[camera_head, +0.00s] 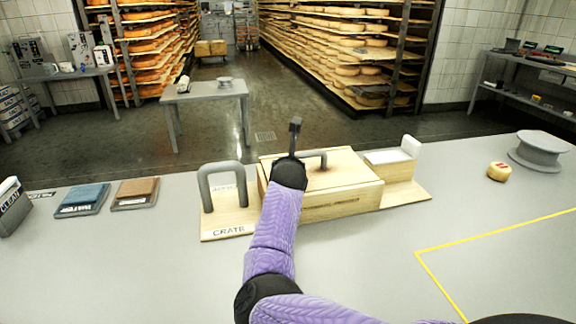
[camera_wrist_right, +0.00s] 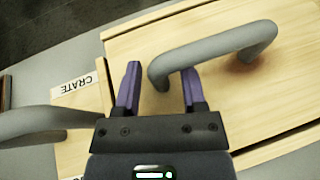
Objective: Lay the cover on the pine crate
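The pine crate (camera_head: 345,207) stands on a wooden base on the table, and a pale wooden cover (camera_head: 348,171) lies over its top. The cover also shows in the right wrist view (camera_wrist_right: 215,80); whether it sits fully down is unclear. Its grey bar handle (camera_head: 318,156) stands on top and shows large in the right wrist view (camera_wrist_right: 225,43). My right gripper (camera_wrist_right: 160,88) is open, with the handle's left end between its purple fingers; contact is unclear. In the head view my purple right arm hides the cover's left part. My left gripper is out of view.
A tall grey arch (camera_head: 222,170) stands left of the crate near a CRATE label (camera_head: 229,231). A block with a white piece (camera_head: 411,146) is at its right. A small cheese (camera_head: 499,171) and grey spool (camera_head: 541,150) lie farther right. Yellow lines mark the open right front.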

